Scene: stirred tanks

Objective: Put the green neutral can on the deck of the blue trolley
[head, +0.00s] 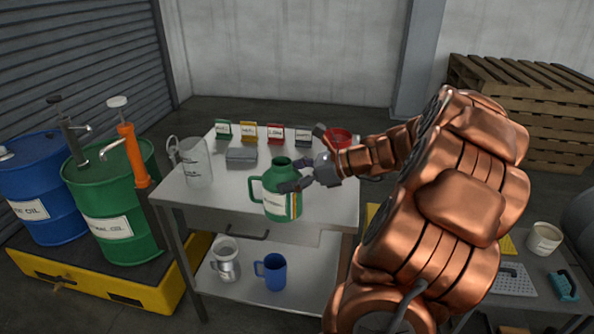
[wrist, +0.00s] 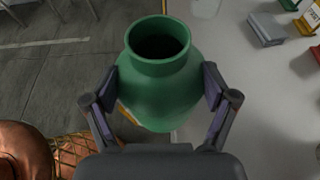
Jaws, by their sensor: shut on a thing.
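The green can (head: 272,203) is a jug-like vessel with an open mouth, a side handle and a white label, upright at the front edge of the steel table. My gripper (head: 297,181) is shut on its body from the right. In the wrist view, the can (wrist: 160,92) sits between the two fingers of my gripper (wrist: 160,88), with its dark mouth facing up. Floor shows to its left and the table top to its right. I cannot tell whether its base touches the table. I cannot make out a blue trolley in either view.
The steel table (head: 335,210) holds a clear pitcher (head: 196,163), a grey block (head: 241,157), small label cards and a red funnel (head: 340,138). Its lower shelf holds a metal jug (head: 225,262) and a blue mug (head: 272,270). Drums (head: 105,190) stand left, pallets (head: 530,120) back right.

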